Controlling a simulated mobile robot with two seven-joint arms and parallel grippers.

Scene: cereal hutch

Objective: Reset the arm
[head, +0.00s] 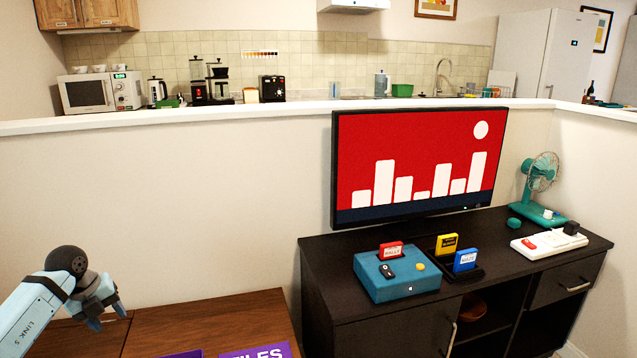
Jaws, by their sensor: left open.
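Whether the fingertips touch the table is hard to tell. My left arm comes in from the lower left corner. My right gripper is out of view.
Purple items, one lettered "FILES" (257,352), are cut off at the bottom edge. A dark cabinet (385,336) on the right holds a television (415,165), a teal console (400,287), cartridges, a power strip (548,245) and a fan (540,175). A low wall (150,200) stands behind.

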